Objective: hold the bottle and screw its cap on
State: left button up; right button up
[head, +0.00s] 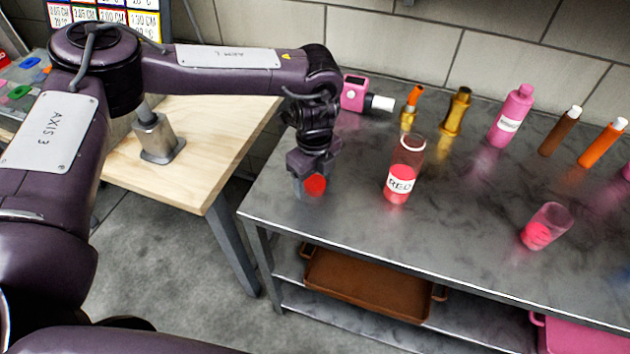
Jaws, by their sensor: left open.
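The bottle (402,172) stands upright on the grey metal table, clear with red contents and a white label reading RED. Its mouth at the top shows no cap. A round red cap (315,184) shows at the fingertips of my left gripper (313,177), to the left of the bottle. The left gripper is open and points down near the table's left end. Its fingers partly hide the cap, and I cannot tell whether they touch it. My right gripper is not in view.
The metal table (350,225) also holds a pink bottle (511,115), a tilted glass with pink contents (546,227), a pink device (355,93), and brown (560,131) and orange (603,144) tubes. A brown tray (365,285) sits on the shelf below. The table's front middle is clear.

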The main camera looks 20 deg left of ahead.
pick_arm(q)
jog(key=shift+c, duration=0.2)
jog(key=c, duration=1)
jog(key=shift+r, duration=0.55)
notch_tip(320, 180, up, 8)
jog(key=shift+w+f, duration=0.1)
jog(key=shift+f, duration=0.1)
notch_tip(320, 180, up, 11)
jog(key=p, duration=0.2)
send_over(315, 182)
jog(key=shift+r, duration=0.15)
